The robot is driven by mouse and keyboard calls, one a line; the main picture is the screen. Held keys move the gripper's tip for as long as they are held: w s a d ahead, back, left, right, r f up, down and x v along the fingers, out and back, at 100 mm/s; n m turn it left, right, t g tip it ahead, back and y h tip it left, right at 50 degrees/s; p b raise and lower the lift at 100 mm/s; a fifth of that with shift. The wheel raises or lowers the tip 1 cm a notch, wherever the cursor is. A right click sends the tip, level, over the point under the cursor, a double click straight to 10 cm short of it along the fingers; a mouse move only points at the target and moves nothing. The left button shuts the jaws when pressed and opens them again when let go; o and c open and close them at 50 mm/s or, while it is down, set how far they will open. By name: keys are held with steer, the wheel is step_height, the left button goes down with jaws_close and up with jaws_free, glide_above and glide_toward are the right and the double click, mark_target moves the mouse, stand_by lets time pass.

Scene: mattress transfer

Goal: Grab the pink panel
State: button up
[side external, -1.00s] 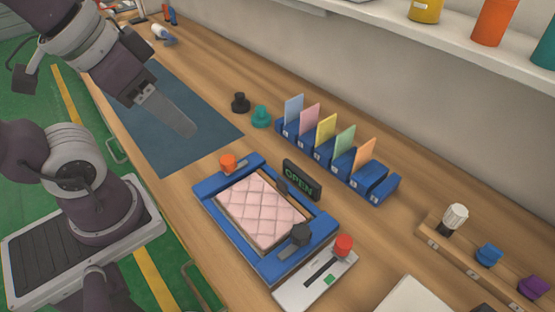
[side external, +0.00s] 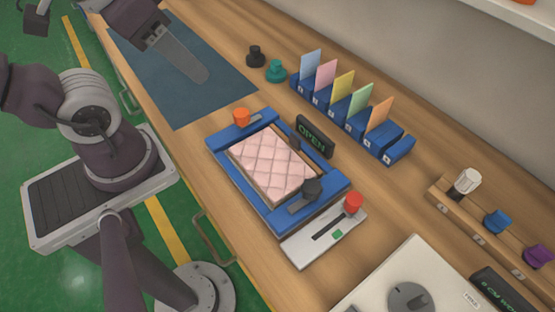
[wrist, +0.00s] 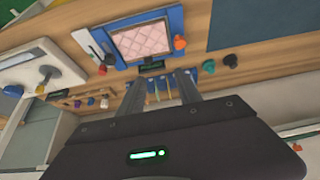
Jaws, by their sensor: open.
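The pink panel (side external: 325,74) is a thin upright card in a blue slotted rack (side external: 395,152), second from the left, between a light blue panel (side external: 310,63) and a yellow panel (side external: 342,83). A green and an orange panel stand farther right. My gripper (side external: 203,78) is open and empty above the dark blue mat, left of the rack and apart from it. In the wrist view, my gripper's two fingers (wrist: 160,78) are spread, with the rack's panels seen far off between them; I cannot tell the pink one there.
A blue frame (side external: 222,145) holds a pink quilted pad (side external: 270,165), beside a black OPEN sign (side external: 314,136). Black and teal knobs (side external: 276,71) stand left of the rack. A grey slider box (side external: 325,237) is in front. The dark blue mat (side external: 185,105) is clear.

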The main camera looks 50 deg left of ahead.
steer(key=shift+c, duration=0.2)
steer(key=n+g+h, duration=0.6)
steer(key=n+h, duration=0.7)
steer(key=n, duration=0.5)
glide_toward(294, 136)
steer(key=shift+d+f, duration=0.25)
steer(key=shift+d, duration=0.1)
steer(key=shift+h, duration=0.3)
steer(key=x, duration=0.6)
steer(key=shift+d+f, duration=0.15)
steer(key=shift+f, duration=0.1)
steer(key=shift+d+f, duration=0.1)
steer(key=shift+d, duration=0.2)
jaws_close()
